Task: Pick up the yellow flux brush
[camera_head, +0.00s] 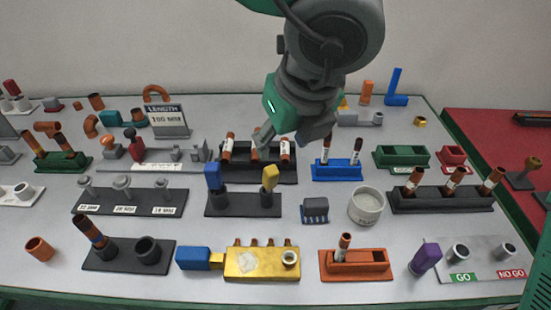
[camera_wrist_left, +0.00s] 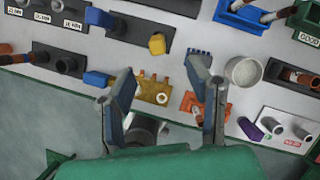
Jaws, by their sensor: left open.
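The yellow flux brush (camera_head: 269,178) stands upright in the right hole of a dark two-hole holder (camera_head: 243,208), mid-table. In the left wrist view the yellow brush (camera_wrist_left: 157,44) shows above the middle, beyond the fingertips. A blue brush (camera_head: 213,178) stands in the same holder's left hole. My left gripper (camera_head: 290,136) hangs above the table, behind and above the yellow brush, over a black rack. Its two fingers are spread with nothing between them in the left wrist view (camera_wrist_left: 160,72). My right gripper is in neither view.
A yellow block (camera_head: 262,264) with a blue end sits in front of the holder. Stepped posts (camera_head: 122,184) stand left.

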